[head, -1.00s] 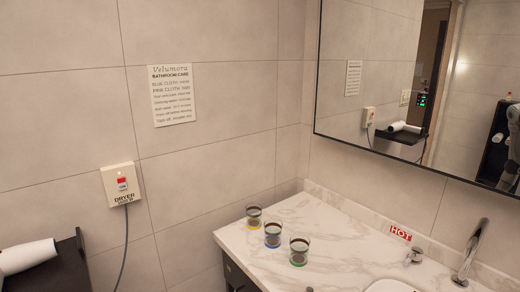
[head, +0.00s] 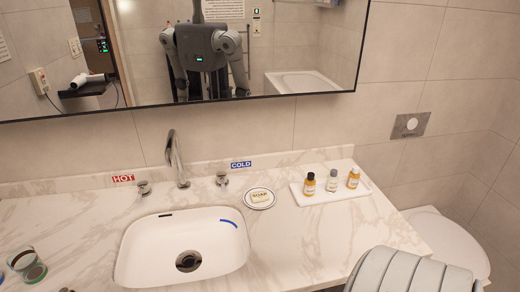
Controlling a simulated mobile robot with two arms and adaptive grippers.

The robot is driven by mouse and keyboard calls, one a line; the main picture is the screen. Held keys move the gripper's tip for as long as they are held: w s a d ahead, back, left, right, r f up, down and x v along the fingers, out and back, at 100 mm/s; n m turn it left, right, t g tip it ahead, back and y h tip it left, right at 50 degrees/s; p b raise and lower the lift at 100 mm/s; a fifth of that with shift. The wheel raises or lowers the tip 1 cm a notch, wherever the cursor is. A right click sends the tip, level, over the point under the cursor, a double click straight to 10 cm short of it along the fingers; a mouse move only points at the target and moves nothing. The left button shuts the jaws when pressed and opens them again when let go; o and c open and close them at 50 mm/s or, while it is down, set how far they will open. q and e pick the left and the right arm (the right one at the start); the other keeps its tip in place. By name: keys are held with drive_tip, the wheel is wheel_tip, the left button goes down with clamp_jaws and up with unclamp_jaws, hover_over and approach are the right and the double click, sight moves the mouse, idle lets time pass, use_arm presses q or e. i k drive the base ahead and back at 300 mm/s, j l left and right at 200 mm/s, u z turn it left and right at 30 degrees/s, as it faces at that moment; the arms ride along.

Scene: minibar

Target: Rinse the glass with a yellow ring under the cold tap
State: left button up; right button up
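The glass with a yellow ring is not in view now. The cold tap handle (head: 222,178) stands beside the blue COLD label (head: 241,164). The curved metal spout (head: 174,155) rises between the two handles, behind the white basin (head: 140,262). No water stream shows. Neither of my grippers can be made out.
The hot tap handle (head: 143,188) is left of the spout, by the red HOT label (head: 123,179). A soap dish (head: 270,203) and a white tray (head: 332,196) with three small bottles stand to the right. A toilet (head: 445,240) is beyond. Counter left of the basin is mostly clear.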

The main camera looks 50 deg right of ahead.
sight(222, 177)
drive_tip(key=z, duration=1.25)
